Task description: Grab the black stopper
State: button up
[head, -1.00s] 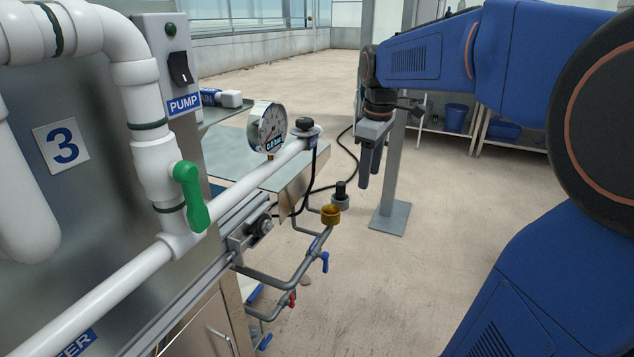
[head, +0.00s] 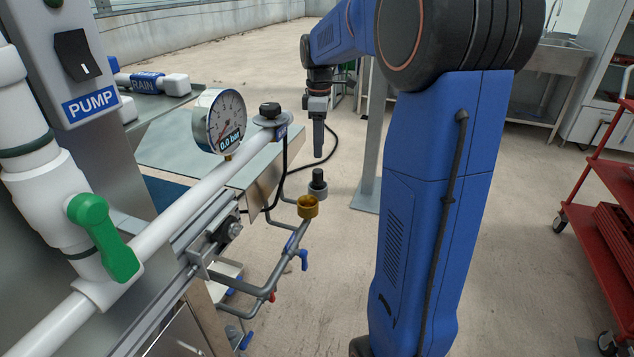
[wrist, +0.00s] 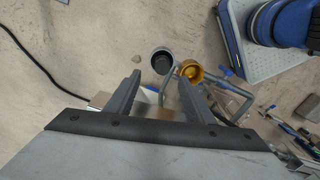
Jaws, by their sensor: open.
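The black stopper (head: 318,178) stands upright in a grey socket (head: 318,190) at the end of a thin pipe. In the wrist view the black stopper (wrist: 162,63) shows from above as a dark disc inside the grey ring. My gripper (head: 318,154) points down over the stopper, and a gap shows between the fingertips and its top. In the wrist view my gripper (wrist: 158,78) is open and empty. The stopper appears just beyond the fingertips, roughly centred between them.
A brass cup (head: 307,207) sits close beside the grey socket; it also shows in the wrist view (wrist: 191,71). A white pipe (head: 190,205) carries a pressure gauge (head: 218,122) and a black knob (head: 270,109) at its end. A grey post (head: 368,165) stands behind on the right.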

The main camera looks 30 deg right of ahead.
aim_at(317, 170)
notch_tip(317, 170, down, 5)
jog(key=shift+f, duration=0.15)
jog(key=shift+s+a+f, duration=0.1)
jog(key=shift+a+f, duration=0.05)
jog(key=shift+f, duration=1.2)
jog(key=shift+a+f, duration=0.15)
jog(key=shift+f, duration=1.15)
jog(key=c, duration=1.1)
